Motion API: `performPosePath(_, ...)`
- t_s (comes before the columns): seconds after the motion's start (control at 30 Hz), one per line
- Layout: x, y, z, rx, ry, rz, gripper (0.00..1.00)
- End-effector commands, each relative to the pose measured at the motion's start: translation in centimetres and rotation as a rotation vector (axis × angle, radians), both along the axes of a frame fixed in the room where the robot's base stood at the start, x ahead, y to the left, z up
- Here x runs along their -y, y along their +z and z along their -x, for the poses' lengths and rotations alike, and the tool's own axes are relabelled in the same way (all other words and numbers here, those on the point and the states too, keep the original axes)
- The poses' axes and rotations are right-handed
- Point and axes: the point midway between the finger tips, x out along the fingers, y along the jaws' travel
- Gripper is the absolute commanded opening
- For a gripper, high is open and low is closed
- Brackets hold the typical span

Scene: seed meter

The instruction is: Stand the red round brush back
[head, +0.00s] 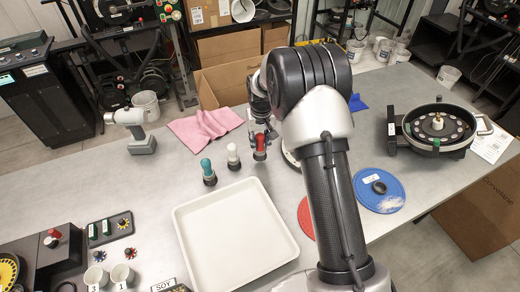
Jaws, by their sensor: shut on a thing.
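The red round brush (260,142) is upright, red handle on top and dark bristle end below. My gripper (262,132) is shut on its handle from above. I cannot tell whether the brush touches the table or hangs just over it. A white round brush (233,154) and a teal round brush (208,169) stand upright on the table to its left, in a slanting row with it. My arm covers the table just right of the red brush.
A white tray (184,225) lies in front of the brushes. A pink cloth (204,127) and a grey handheld tool (137,132) are at the left. A blue disc (395,198), a partly hidden red disc (306,216) and a round seed-plate device (438,124) are at the right.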

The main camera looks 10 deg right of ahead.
Motion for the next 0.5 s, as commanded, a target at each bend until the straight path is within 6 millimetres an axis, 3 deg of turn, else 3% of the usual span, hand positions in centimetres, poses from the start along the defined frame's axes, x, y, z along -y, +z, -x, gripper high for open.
performPosePath(0.23, 0.0, -3.7, 0.1, -0.004, 0.000, 0.000, 0.07)
performPosePath(0.5, 0.0, -3.9, 0.0, -0.001, 0.000, 0.000, 0.07)
